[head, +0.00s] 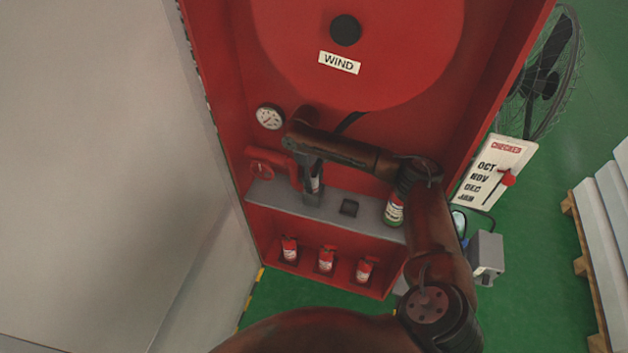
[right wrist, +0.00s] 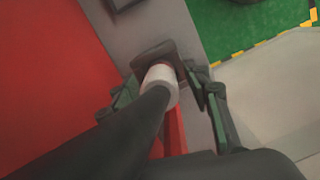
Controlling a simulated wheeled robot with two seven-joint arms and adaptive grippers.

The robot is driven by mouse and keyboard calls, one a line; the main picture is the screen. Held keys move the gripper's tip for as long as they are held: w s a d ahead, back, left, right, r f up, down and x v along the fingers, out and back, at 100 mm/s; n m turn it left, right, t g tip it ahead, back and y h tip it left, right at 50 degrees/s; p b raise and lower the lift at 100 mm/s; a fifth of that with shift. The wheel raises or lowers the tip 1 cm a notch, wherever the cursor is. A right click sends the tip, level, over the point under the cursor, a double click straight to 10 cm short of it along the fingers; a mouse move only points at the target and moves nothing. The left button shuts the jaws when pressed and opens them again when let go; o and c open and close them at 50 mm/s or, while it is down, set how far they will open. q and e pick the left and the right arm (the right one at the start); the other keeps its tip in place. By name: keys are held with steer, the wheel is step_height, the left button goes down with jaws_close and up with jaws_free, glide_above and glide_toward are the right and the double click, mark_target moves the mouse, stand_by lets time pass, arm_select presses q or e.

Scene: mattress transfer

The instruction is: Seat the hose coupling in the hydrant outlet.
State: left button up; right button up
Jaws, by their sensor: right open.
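The hose coupling (right wrist: 160,84) is a pale short cylinder on the end of a black hose (right wrist: 135,122) in the right wrist view. My right gripper (right wrist: 166,92) is open, with a finger on each side of the coupling. The coupling's far end meets a dark brown block (right wrist: 150,53); how deep it sits, I cannot tell. In the head view my right gripper (head: 313,190) is low over the grey shelf, beside the red hydrant pipe with a handwheel (head: 262,168). The arm and gripper hide the outlet's mouth there. My left gripper is out of view.
The red cabinet holds a hose reel (head: 400,60) and a gauge (head: 269,117). The shelf (head: 373,217) carries a dark square pad (head: 349,207) and a green-and-white bottle (head: 394,212). Three small extinguishers (head: 326,260) stand below. A white wall (head: 90,170) is close on the left.

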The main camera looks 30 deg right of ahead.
steer(key=shift+r, duration=0.3)
steer(key=r, duration=0.4)
steer(key=w+r, duration=0.1)
steer(key=r, duration=0.2)
steer(key=shift+a+r, duration=0.1)
steer(key=shift+a, duration=0.1)
steer(key=shift+s, duration=0.1)
